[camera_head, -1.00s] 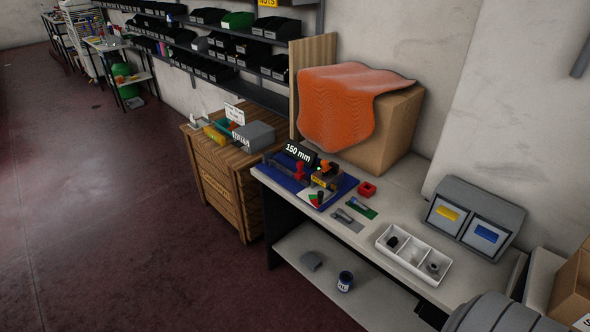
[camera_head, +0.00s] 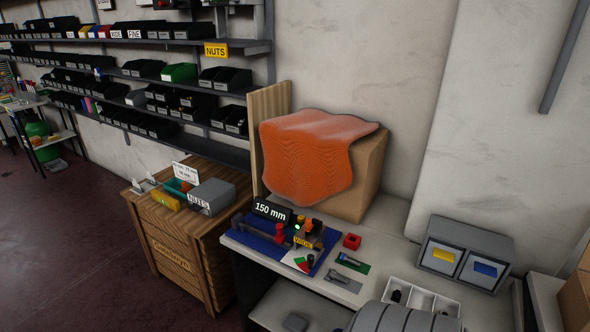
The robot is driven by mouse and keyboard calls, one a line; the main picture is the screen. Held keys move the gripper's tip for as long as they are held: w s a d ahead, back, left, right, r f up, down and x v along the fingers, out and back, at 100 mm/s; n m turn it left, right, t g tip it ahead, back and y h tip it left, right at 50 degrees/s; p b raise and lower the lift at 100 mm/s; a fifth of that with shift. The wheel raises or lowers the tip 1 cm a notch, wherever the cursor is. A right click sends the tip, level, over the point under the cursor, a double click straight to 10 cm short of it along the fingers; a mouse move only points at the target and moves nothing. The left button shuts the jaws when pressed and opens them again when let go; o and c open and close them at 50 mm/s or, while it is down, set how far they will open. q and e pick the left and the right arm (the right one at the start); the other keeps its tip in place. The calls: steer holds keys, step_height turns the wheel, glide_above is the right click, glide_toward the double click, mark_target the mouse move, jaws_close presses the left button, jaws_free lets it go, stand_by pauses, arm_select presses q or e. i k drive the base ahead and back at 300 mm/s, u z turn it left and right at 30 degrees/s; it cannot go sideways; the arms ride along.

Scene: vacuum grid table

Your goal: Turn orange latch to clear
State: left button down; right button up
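A small fixture (camera_head: 306,238) with a yellow label stands on a blue mat (camera_head: 246,232) at the left end of the workbench. A small orange part (camera_head: 309,224) sits on top of it and may be the orange latch; it is too small to tell how it is turned. A red upright part (camera_head: 279,232) stands just left of the fixture. A black sign reading "150 mm" (camera_head: 270,211) stands behind them. Neither of my grippers is in view. A grey rounded part at the bottom edge appears to be one of my arm links.
A large box (camera_head: 368,172) draped with an orange cloth (camera_head: 305,165) stands behind the fixture. A red block (camera_head: 352,241), a white tray (camera_head: 447,304) and a grey two-drawer bin (camera_head: 465,255) are on the bench. A wooden crate (camera_head: 180,245) stands left of it.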

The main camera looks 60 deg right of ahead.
mark_target(308, 223)
steer(key=z, duration=2.2)
steer(key=i, duration=0.5)
steer(key=z, duration=0.3)
